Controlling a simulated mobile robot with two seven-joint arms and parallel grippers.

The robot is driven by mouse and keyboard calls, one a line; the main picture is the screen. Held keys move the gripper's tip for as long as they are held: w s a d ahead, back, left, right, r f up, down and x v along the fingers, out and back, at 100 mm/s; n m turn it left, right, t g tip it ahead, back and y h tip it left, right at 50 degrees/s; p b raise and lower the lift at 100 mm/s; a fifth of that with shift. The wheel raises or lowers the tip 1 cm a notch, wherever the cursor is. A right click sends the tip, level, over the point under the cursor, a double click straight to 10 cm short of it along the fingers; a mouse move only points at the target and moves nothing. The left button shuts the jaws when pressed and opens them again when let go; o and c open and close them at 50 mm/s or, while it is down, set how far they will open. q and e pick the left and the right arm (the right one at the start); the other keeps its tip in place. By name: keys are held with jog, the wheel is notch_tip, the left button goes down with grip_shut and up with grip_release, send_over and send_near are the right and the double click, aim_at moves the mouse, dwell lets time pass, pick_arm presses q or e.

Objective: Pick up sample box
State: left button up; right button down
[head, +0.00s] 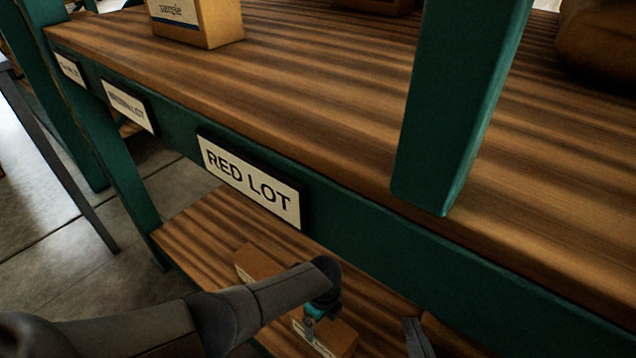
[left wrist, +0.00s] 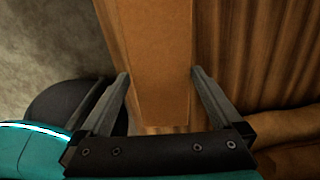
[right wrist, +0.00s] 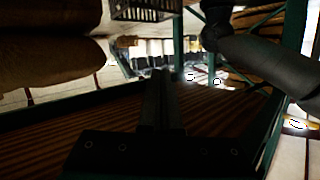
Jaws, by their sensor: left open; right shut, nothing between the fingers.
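A brown cardboard box (head: 258,262) lies on the lower wooden shelf under the RED LOT sign, partly hidden by my left arm. White label parts show on its near side. My left gripper (head: 315,318) is over it, pointing down. In the left wrist view, the open fingers (left wrist: 160,76) stand on either side of the box (left wrist: 155,50); contact cannot be told. Another box (head: 198,22), labelled "sample", stands on the upper shelf at the top left. In the right wrist view, my right gripper (right wrist: 165,85) is shut and empty, near a wooden shelf surface.
A green upright post (head: 455,110) stands before the upper shelf (head: 330,110). The RED LOT sign (head: 250,178) hangs on the green rail above the lower shelf. A brown sack-like shape (head: 600,45) sits at upper right. A dark crate (right wrist: 146,10) shows in the right wrist view.

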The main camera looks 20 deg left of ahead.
pick_arm(q)
jog(key=shift+f+b, duration=0.4)
jog(key=shift+f, duration=0.3)
pick_arm(e)
jog(key=shift+s+a+r+m+t+y, duration=0.2)
jog(key=shift+s+a+r+t, duration=0.15)
jog(key=shift+t, duration=0.2)
jog(key=shift+s+a+r+m+t+y, duration=0.1)
jog(key=shift+s+a+r+t+y, duration=0.1)
jog(key=shift+r+t, duration=0.3)
jog(key=shift+f, duration=0.1)
pick_arm(q)
grip_shut()
